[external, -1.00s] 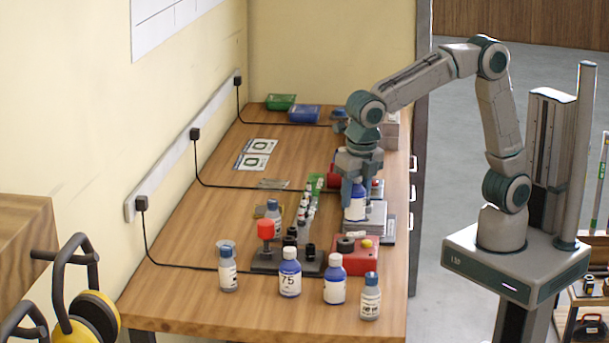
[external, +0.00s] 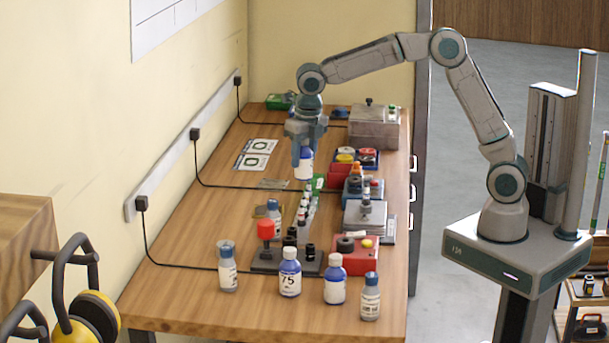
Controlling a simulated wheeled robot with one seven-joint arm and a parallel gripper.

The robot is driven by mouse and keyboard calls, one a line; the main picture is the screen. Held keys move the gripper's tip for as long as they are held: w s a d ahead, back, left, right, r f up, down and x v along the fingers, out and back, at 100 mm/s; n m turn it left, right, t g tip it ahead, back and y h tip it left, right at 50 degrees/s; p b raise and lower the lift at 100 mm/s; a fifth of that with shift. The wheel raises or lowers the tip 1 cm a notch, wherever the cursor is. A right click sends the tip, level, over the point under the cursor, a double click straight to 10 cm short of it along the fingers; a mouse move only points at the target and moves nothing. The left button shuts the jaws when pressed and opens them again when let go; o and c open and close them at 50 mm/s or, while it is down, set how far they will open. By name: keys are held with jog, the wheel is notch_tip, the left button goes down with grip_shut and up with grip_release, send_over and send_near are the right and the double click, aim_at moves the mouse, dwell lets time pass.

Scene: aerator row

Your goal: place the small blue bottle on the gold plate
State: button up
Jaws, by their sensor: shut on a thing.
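My gripper (external: 304,157) points down above the middle of the table, shut on the small blue bottle (external: 305,169). The bottle is upright, blue with a white label, and its top is hidden between the fingers. It appears to hang above the table, behind the row of small vials.
A vial rack (external: 308,207) stands close to the plate. A red-knobbed device (external: 266,240) and several bottles, including one marked 75 (external: 290,275), stand in front. A grey scale (external: 364,215) and red box (external: 352,258) are on the right.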

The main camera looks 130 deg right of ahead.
jog(key=s+d, duration=0.6)
jog(key=d, duration=0.2)
jog(key=shift+w+a+f+p, duration=0.55)
jog(key=shift+w+a+f, duration=0.05)
jog(key=shift+w+f, duration=1.2)
jog(key=shift+w+a+f+p, duration=0.6)
jog(key=shift+w+f, duration=1.1)
jog(key=shift+w, duration=0.25)
jog(key=shift+w+a+f+p, duration=0.55)
jog(key=shift+w+a+f, duration=0.05)
jog(key=shift+w+f, duration=1.2)
jog(key=shift+f, duration=0.1)
jog(key=o, duration=1)
jog(key=shift+w, duration=0.1)
